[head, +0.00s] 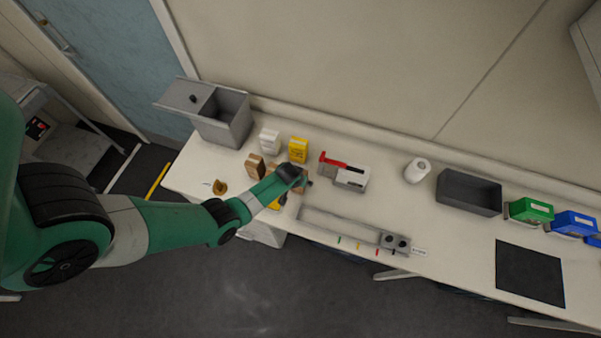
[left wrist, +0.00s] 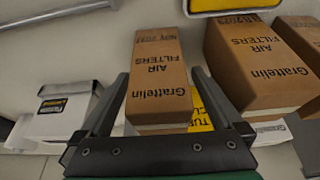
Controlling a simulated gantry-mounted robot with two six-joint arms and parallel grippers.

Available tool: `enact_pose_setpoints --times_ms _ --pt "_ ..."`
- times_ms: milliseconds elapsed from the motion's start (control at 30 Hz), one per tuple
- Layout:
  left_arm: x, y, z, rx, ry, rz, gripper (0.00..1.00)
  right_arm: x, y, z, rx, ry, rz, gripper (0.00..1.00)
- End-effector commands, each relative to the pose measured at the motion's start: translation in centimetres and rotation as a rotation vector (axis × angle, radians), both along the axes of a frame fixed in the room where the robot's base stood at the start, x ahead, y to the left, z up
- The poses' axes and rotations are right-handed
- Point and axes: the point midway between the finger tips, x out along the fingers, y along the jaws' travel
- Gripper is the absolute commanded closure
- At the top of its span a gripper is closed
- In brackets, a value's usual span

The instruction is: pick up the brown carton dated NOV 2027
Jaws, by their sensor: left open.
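In the left wrist view a brown carton (left wrist: 158,70), printed "Grattelin AIR FILTERS" with what reads as NOV 2027 near its top edge, appears upside down. My left gripper (left wrist: 160,72) is open, with one finger on each side of this carton; I cannot tell whether either finger touches it. A second, larger brown carton (left wrist: 255,65) with the same wording stands close to the right finger. In the head view my left gripper (head: 291,173) is over the table among brown cartons, partly hiding them. One brown carton (head: 255,166) stands clear to its left.
A white box (left wrist: 62,112) lies left of the fingers, and part of a yellow box (left wrist: 203,112) shows behind the carton. A grey lidded bin (head: 222,118), white carton (head: 269,141) and yellow carton (head: 298,150) stand behind. A red-and-white device (head: 350,178) is to the right.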

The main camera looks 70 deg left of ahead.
Motion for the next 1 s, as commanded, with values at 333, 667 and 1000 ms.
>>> enact_pose_setpoints --times_ms 333,667,1000 --pt "-0.02 -0.02 0.18 -0.001 0.001 0.000 0.34 -0.03 -0.01 0.23 0.000 -0.001 0.000 0.50" --pt "-0.03 -0.03 0.16 -0.001 0.001 0.000 0.94 -0.02 -0.01 0.23 0.000 -0.001 0.000 0.50" --pt "0.00 -0.03 0.56 0.000 0.000 -0.001 0.98 -0.02 -0.01 0.58 0.000 -0.001 0.000 0.50"
